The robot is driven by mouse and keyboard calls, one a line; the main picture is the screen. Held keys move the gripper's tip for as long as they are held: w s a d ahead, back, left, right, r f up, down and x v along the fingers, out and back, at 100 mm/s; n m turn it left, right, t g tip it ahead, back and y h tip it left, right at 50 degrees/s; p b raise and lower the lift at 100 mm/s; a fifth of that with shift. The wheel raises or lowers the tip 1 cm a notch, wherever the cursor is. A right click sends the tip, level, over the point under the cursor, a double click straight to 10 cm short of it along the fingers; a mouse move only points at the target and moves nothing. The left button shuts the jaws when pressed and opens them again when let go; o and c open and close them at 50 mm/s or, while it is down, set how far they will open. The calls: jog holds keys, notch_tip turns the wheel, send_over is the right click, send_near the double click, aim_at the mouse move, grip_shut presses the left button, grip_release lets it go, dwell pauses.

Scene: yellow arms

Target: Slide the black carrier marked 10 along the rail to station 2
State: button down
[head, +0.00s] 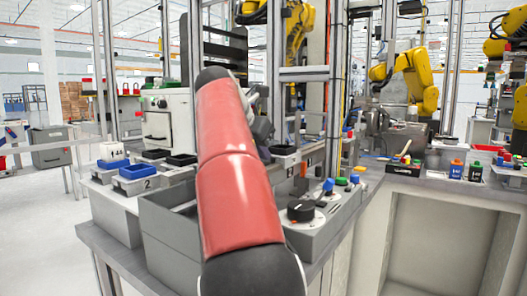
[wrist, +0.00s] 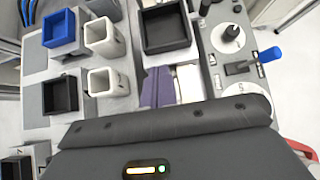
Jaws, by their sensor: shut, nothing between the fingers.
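Several open black trays show: one (head: 181,159) left of my red arm in the head view, one (head: 283,150) right of it. In the wrist view one black tray (wrist: 166,28) is at the top and another (wrist: 60,95) at the left. I cannot read a 10 on any of them. A plate marked 2 (head: 148,183) is on the front of a grey block below a blue tray (head: 137,172). The rail cannot be made out clearly.
A panel with a black knob (head: 301,210) and a blue-topped lever (head: 328,185) stands right of my arm. White cups (wrist: 103,35) stand beside a blue tray (wrist: 60,28). A grey bin (head: 172,235) is at the front. Upright metal posts (head: 278,70) rise behind.

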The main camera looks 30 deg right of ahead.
jog(key=shift+w+d+f, duration=0.2)
jog(key=shift+d, duration=0.15)
jog(key=shift+a, duration=0.1)
jog(key=v, duration=0.7)
jog(key=shift+r, duration=0.15)
jog(key=shift+s+a+r, duration=0.1)
jog(key=shift+a+r, duration=0.15)
jog(key=shift+a, duration=0.1)
